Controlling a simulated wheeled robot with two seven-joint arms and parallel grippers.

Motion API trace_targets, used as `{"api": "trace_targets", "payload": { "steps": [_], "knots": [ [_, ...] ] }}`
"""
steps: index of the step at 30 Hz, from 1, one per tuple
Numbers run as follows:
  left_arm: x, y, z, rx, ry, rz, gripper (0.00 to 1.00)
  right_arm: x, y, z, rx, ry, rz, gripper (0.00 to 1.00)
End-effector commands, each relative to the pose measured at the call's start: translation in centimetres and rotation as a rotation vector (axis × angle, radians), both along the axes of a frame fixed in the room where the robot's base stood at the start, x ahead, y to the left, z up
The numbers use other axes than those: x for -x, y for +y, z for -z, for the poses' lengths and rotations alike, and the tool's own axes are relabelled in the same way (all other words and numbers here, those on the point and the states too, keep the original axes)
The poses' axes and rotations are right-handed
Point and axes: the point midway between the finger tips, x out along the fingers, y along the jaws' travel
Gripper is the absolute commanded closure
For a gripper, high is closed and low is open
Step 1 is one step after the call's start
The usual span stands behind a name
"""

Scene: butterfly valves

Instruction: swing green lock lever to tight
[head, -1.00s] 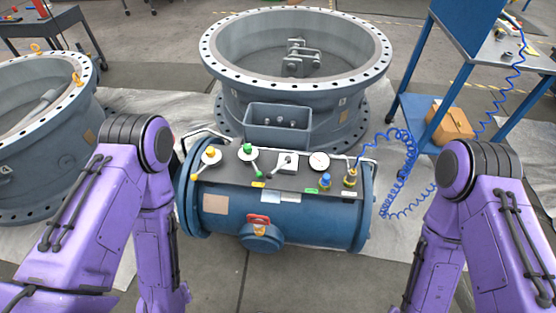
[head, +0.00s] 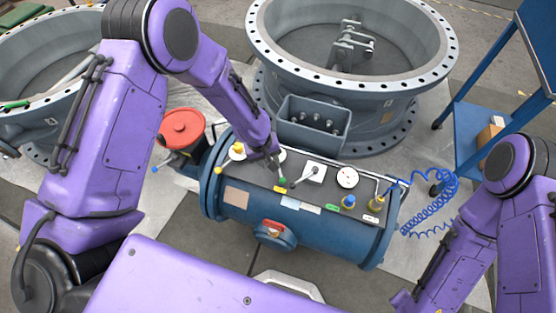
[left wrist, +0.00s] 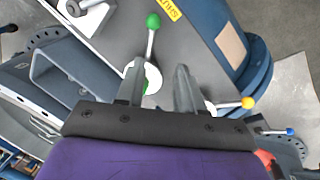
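The green lock lever sits on the dark panel (head: 335,190) of the blue tank; its green ball (head: 282,182) points toward the panel's front edge. In the left wrist view the green ball (left wrist: 153,21) tops a thin metal stem rising from a round white hub (left wrist: 152,78). My left gripper (head: 270,152) is over the panel at the lever's hub. In the left wrist view its fingers (left wrist: 158,68) are apart, with the stem's base between them, nearer one finger; contact cannot be told. The fingers partly hide the hub. My right gripper is out of view.
A yellow-ball lever (left wrist: 248,103) is close beside one finger. A grey-handled lever (head: 312,172), a gauge (head: 347,177) and blue (head: 348,201) and yellow (head: 376,202) fittings share the panel. A grey open box (head: 313,125) and large valve ring (head: 350,85) stand behind. A coiled blue hose (head: 430,205) is at right.

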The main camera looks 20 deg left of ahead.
Motion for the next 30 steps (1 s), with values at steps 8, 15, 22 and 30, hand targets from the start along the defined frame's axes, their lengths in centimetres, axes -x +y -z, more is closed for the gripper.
{"api": "trace_targets", "payload": {
  "steps": [8,15,22,30],
  "knots": [
    [-1.8,-0.8,-0.2,0.008,0.031,0.014,0.63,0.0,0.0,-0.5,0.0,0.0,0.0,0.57],
    [-2.3,-1.6,5.1,0.008,0.029,0.014,0.63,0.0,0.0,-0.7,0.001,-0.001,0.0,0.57],
    [-2.7,-2.0,7.7,0.008,0.028,0.015,0.63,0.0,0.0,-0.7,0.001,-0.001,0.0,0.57],
    [-2.7,-2.1,7.9,0.008,0.027,0.014,0.66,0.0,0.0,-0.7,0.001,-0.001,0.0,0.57]
  ]
}}
